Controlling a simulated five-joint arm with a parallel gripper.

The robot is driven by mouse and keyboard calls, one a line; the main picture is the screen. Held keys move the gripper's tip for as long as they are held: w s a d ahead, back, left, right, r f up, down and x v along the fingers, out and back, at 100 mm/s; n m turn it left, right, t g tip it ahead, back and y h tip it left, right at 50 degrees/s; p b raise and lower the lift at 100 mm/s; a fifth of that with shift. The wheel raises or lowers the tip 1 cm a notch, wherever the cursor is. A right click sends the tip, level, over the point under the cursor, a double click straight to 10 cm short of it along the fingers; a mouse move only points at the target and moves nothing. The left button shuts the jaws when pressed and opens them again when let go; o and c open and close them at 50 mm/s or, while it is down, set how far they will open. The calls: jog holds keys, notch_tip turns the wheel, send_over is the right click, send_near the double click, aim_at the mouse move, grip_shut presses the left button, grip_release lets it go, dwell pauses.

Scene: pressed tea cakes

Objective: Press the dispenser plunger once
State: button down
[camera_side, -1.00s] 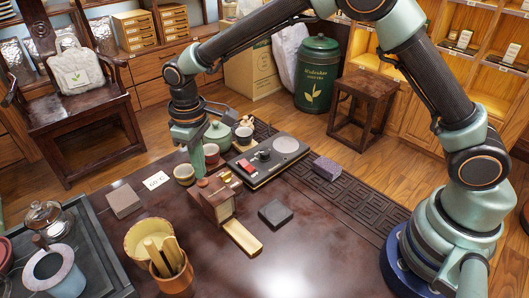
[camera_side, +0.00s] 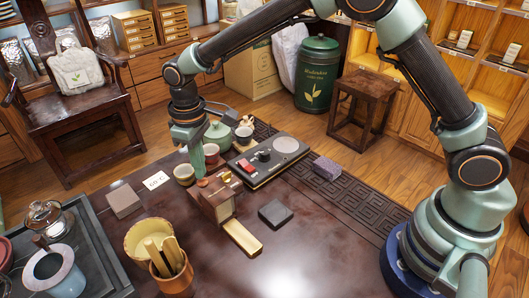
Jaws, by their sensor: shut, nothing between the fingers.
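The dispenser (camera_side: 214,204) is a brown wooden box standing upright on the dark table, with a brass chute (camera_side: 242,238) sloping out of its front. The plunger (camera_side: 203,182) shows as a small round reddish-brown knob on its top. My gripper (camera_side: 199,174) points straight down, shut and empty, with its tips right at the plunger. From this angle I cannot tell whether the tips touch the knob or sit just above or behind it.
A dark tea cake (camera_side: 275,213), a brown one (camera_side: 124,201) and a purple one (camera_side: 326,169) lie on the table. Cups, a green teapot (camera_side: 218,133) and a scale (camera_side: 266,158) stand behind the dispenser. A tool holder (camera_side: 172,278) is in front.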

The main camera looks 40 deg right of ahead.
aim_at(202, 181)
jog(key=shift+f, duration=0.1)
dwell(0.3)
jog(key=shift+f, duration=0.4)
jog(key=shift+f, duration=1.35)
jog(key=shift+r, duration=2.85)
jog(key=shift+r, duration=0.1)
